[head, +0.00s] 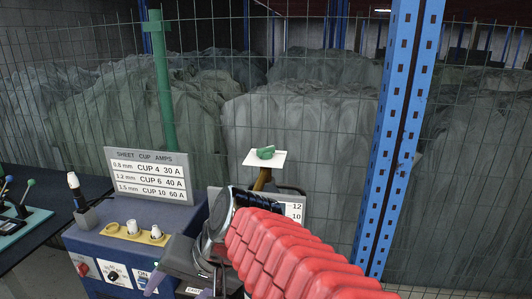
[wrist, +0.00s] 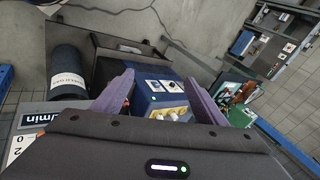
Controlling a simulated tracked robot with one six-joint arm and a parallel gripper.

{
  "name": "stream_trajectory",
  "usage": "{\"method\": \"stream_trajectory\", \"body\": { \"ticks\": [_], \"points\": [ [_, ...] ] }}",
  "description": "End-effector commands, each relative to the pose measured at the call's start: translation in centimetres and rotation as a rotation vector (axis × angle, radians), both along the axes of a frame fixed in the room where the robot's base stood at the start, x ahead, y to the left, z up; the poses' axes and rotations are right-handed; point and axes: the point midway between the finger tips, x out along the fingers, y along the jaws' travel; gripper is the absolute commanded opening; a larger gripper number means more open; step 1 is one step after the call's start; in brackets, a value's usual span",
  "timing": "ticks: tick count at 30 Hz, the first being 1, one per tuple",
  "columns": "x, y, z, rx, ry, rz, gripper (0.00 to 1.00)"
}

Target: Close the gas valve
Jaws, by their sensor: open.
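A green knob (head: 265,153) sits on a white square plate (head: 250,159) atop a brass-coloured stem, behind my arm in the head view. It appears to be the gas valve; its exact handle angle is hard to tell. In the wrist view my gripper (wrist: 159,78) is open, with two purple fingers apart and nothing between them. The fingers point towards the blue machine (wrist: 160,95). In the head view my gripper is left of and below the knob, apart from it, and partly hidden by my wrist. The knob is not recognisable in the wrist view.
The blue machine (head: 92,255) has a cup-and-amps sign (head: 150,175), cups and a torch on top. A scale card (head: 295,211) stands below the knob, partly covered by my arm. A wire fence (head: 330,110) and blue post (head: 400,130) stand behind. A dark cylinder (wrist: 67,72) shows in the wrist view.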

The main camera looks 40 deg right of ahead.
Motion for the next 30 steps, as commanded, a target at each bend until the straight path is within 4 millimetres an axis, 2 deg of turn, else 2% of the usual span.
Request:
{"method": "stream_trajectory", "body": {
  "ticks": [8, 12, 19, 21, 26, 30],
  "points": [
    [6.3, -4.0, 4.8, 0.440, -0.032, -0.364, 0.66],
    [9.3, -7.7, 7.9, 0.665, -0.079, -0.529, 0.66],
    [12.0, -13.2, 14.1, 1.090, -0.154, -0.771, 0.66],
    [12.3, -15.7, 15.5, 1.236, -0.171, -0.852, 0.66],
    [11.1, -22.8, 14.4, 1.485, -0.188, -1.052, 0.66],
    [9.1, -28.8, 13.1, 1.683, -0.220, -1.200, 0.66]
  ]
}}
